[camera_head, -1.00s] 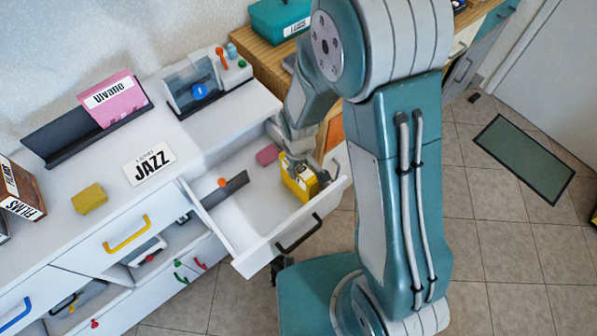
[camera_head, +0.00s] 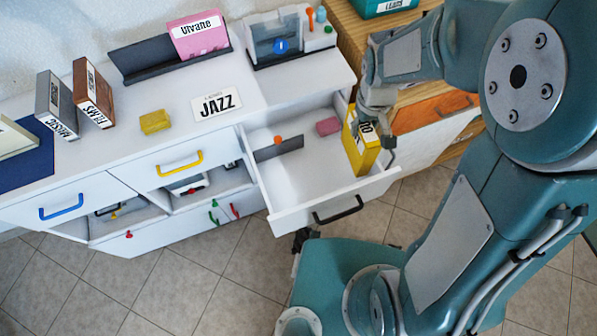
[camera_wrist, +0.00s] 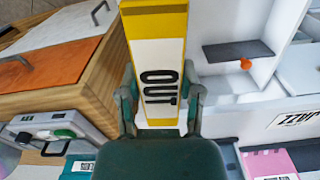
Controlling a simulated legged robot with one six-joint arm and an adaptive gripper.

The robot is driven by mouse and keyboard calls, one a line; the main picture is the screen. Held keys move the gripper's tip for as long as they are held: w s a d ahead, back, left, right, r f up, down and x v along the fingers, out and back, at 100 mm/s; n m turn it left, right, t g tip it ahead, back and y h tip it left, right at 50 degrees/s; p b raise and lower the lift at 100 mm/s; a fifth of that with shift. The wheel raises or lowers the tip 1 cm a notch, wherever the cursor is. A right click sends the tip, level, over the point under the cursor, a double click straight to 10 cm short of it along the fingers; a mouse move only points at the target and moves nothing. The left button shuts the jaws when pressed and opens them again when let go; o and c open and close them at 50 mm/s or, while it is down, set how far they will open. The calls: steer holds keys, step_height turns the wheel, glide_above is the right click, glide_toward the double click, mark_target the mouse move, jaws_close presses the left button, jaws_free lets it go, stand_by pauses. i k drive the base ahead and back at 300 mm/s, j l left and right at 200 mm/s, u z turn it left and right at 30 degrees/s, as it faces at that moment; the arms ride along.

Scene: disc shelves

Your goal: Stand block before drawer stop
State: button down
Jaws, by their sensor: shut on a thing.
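My gripper (camera_head: 374,124) is shut on a yellow case (camera_head: 360,150) with a white, black-lettered label. The case stands roughly upright at the right side of the open white drawer (camera_head: 310,204); whether its bottom touches the drawer is unclear. The wrist view shows the case (camera_wrist: 158,55) between both fingers (camera_wrist: 161,108). A dark plate (camera_head: 286,149) with an orange knob (camera_head: 278,139), seemingly the drawer stop, stands at the drawer's left. A pink block (camera_head: 328,126) lies at the drawer's back. A yellow block (camera_head: 155,122) lies on the cabinet top.
A JAZZ card (camera_head: 216,104), a dark rack with a pink case (camera_head: 199,36), and a brown case (camera_head: 93,93) and grey case (camera_head: 57,106) stand or lie on the cabinet top. A wooden cabinet (camera_head: 352,20) adjoins at right. The drawer's middle floor is clear.

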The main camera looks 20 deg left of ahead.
mark_target(297, 192)
steer(key=k+j+z, duration=0.2)
steer(key=j, duration=0.2)
steer(key=k+j+z, duration=0.15)
steer(key=j, duration=0.25)
steer(key=k+j+z, duration=0.2)
steer(key=j, duration=0.2)
steer(key=i, duration=0.1)
